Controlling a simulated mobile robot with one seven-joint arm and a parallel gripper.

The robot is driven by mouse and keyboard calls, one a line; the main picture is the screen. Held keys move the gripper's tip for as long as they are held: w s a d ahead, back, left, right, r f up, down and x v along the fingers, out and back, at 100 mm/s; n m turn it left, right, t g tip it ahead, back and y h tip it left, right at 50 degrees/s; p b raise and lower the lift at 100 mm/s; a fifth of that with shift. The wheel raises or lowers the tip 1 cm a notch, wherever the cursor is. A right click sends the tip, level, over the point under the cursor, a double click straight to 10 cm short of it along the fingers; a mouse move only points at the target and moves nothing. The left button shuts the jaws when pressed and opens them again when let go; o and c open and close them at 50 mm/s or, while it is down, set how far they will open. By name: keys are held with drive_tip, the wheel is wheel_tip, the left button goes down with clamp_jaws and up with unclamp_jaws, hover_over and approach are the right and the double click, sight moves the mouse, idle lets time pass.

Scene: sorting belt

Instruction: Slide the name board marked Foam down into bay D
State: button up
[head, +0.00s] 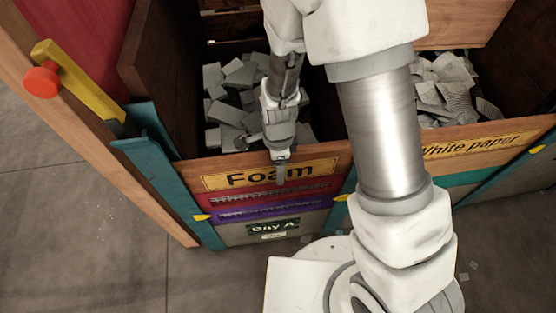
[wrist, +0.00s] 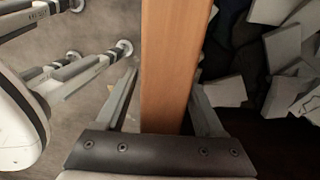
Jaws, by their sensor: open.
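The name board marked Foam (head: 228,181) is a wooden board with a yellow label. It stands across the front of the bay labelled Bay A (head: 273,227), above red and purple strips. My gripper (head: 281,154) is at the board's top edge, near the middle of its length. In the wrist view the board's wooden top edge (wrist: 166,60) runs between the two open fingers of my gripper (wrist: 165,100), with one finger on each side. Whether the fingers touch the wood is unclear. No label for bay D is readable in these views.
Grey foam blocks (head: 240,75) fill the bay behind the board. To the right, a White paper board (head: 480,145) fronts a bay of crumpled grey pieces (head: 445,90). A yellow lever with a red knob (head: 41,82) sticks out at left. Bare floor (head: 80,240) lies in front.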

drive_tip(key=shift+f, duration=0.15)
drive_tip(key=shift+c, duration=0.2)
clamp_jaws()
idle(1.2)
drive_tip(key=c, duration=0.8)
unclamp_jaws()
clamp_jaws()
